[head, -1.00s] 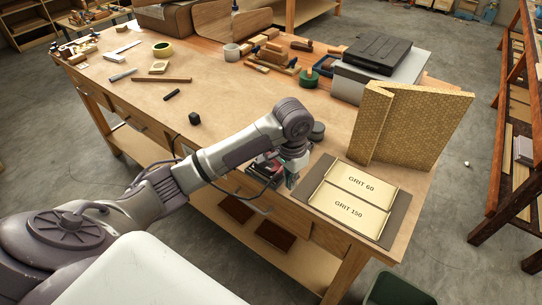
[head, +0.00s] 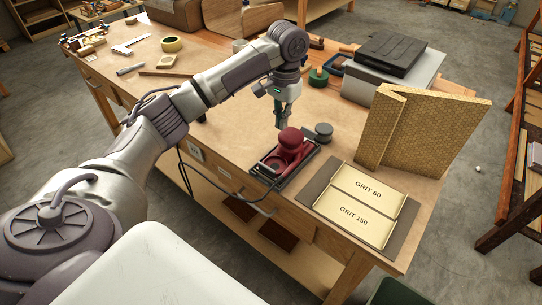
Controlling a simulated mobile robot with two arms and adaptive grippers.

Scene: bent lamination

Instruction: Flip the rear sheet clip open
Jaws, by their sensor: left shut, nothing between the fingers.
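A red sander (head: 290,144) with a round red knob sits on a dark base near the front edge of the workbench. A sheet clip on it is too small to make out. My left gripper (head: 281,124) points down, just above and behind the red knob. It is shut and empty, and it looks apart from the sander. My right gripper is not in view.
A dark round knob-like piece (head: 323,132) stands right behind the sander. A mat with two trays marked GRIT 60 (head: 366,190) and GRIT 150 (head: 354,217) lies to the right. A dark cable hangs at the bench's front.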

